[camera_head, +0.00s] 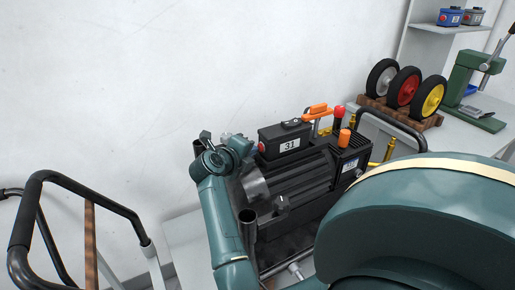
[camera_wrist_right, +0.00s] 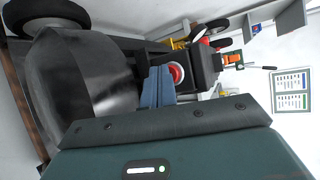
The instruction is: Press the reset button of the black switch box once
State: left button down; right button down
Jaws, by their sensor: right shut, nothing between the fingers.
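The black switch box (camera_head: 285,138), with a "31" label, sits on top of a dark motor-like machine (camera_head: 300,175). A red button shows at its left end (camera_head: 262,147). In the right wrist view the red button (camera_wrist_right: 177,74) has a pale ring and sits on the box's dark end face (camera_wrist_right: 205,66). My right gripper (camera_head: 250,144) is shut and empty, its blue-grey fingers pointing at that end. In the wrist view its fingertips (camera_wrist_right: 160,72) are right beside the button and partly overlap its ring. I cannot tell whether they touch it. My left gripper is not in view.
An orange lever (camera_head: 318,109), a red knob (camera_head: 339,112) and an orange cap (camera_head: 344,137) stand right of the box. Black tube handles (camera_head: 392,124) flank the machine. Wheels (camera_head: 405,88) and a green press (camera_head: 475,85) stand on the bench behind right.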

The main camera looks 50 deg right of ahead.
jog(key=shift+s+d, duration=0.2)
jog(key=shift+d, duration=0.2)
jog(key=shift+d+p, duration=0.25)
jog(key=shift+p, duration=0.15)
dwell(0.7)
jog(key=shift+a, duration=0.15)
jog(key=shift+w+a, duration=0.3)
jog(key=shift+a, duration=0.65)
jog(key=a, duration=0.2)
jog(key=w+a, duration=0.1)
jog(key=a, duration=0.1)
jog(key=shift+w+a+f+b, duration=0.1)
jog(key=shift+w+a+b, duration=0.1)
jog(key=shift+a+b, duration=0.15)
jog(key=shift+w+a, duration=0.2)
jog(key=shift+a, duration=0.3)
